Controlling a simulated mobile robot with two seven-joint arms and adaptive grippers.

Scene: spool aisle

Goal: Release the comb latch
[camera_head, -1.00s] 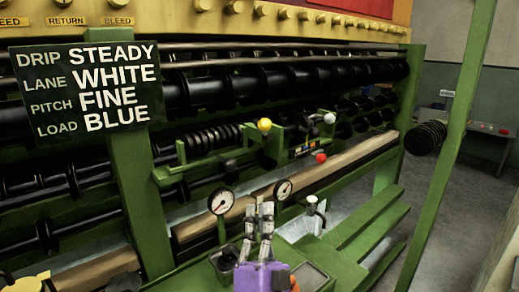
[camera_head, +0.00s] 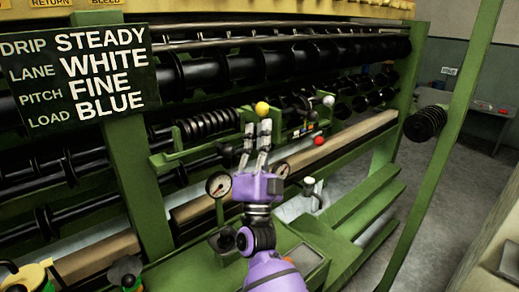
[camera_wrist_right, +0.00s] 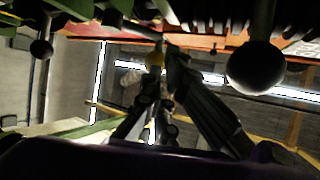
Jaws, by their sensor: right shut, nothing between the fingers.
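A green carriage (camera_head: 185,157) on the spool machine carries ball knobs: a yellow ball (camera_head: 262,108), a white ball (camera_head: 328,100) and a red ball (camera_head: 317,140). I cannot tell which of these parts is the comb latch. My purple right gripper (camera_head: 256,126) points up in front of the carriage, with its fingers shut and empty. Its fingertips are just below the yellow ball in the head view. My left gripper is out of view.
Two dial gauges (camera_head: 218,184) stand below the carriage, one partly behind my gripper. A sign (camera_head: 85,75) reads DRIP STEADY, LANE WHITE, PITCH FINE, LOAD BLUE.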

